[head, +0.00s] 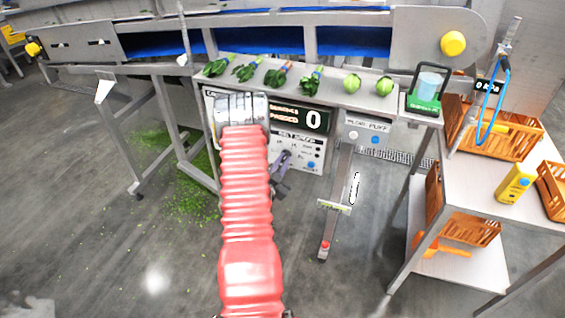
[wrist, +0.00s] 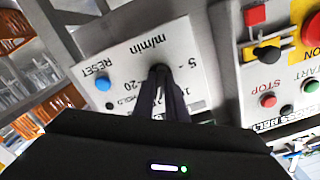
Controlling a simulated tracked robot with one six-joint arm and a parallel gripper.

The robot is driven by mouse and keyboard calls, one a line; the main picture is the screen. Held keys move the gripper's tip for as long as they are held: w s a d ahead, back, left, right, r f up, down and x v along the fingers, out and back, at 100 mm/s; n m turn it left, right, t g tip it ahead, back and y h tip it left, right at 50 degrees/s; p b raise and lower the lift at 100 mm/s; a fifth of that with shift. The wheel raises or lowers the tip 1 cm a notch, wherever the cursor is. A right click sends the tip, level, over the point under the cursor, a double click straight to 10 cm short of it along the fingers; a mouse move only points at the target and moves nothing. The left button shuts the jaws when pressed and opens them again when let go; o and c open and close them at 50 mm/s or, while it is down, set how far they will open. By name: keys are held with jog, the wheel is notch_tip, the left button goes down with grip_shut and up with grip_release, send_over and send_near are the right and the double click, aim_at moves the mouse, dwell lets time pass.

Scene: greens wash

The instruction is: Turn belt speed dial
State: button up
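The belt speed panel (wrist: 125,60) is a pale plate with a "m/min" scale, upside down in the wrist view, and a blue RESET button (wrist: 103,82). My gripper (wrist: 162,80) has its dark fingertips close together at the middle of the scale. The dark belt speed dial (wrist: 160,69) shows only slightly at the fingertips; its pointer is hidden. I cannot tell whether the fingers clamp it or only sit around it. In the head view my gripper (head: 281,166) is at the panel, below a display (head: 312,121) reading 0.
A second panel (wrist: 285,75) with red and green buttons and a black switch (wrist: 266,53) is close on the right. Above the panel, a shelf (head: 335,90) holds several vegetables. A steel table (head: 510,210) with orange crates stands at the right.

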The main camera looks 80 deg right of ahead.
grip_shut()
jog(key=shift+a, duration=0.2)
jog(key=shift+d, duration=0.15)
jog(key=shift+n, duration=0.4)
jog(key=n, duration=1.1)
jog(key=shift+w+d+r, duration=0.1)
jog(key=shift+w+d, duration=0.05)
jog(key=shift+w, duration=0.05)
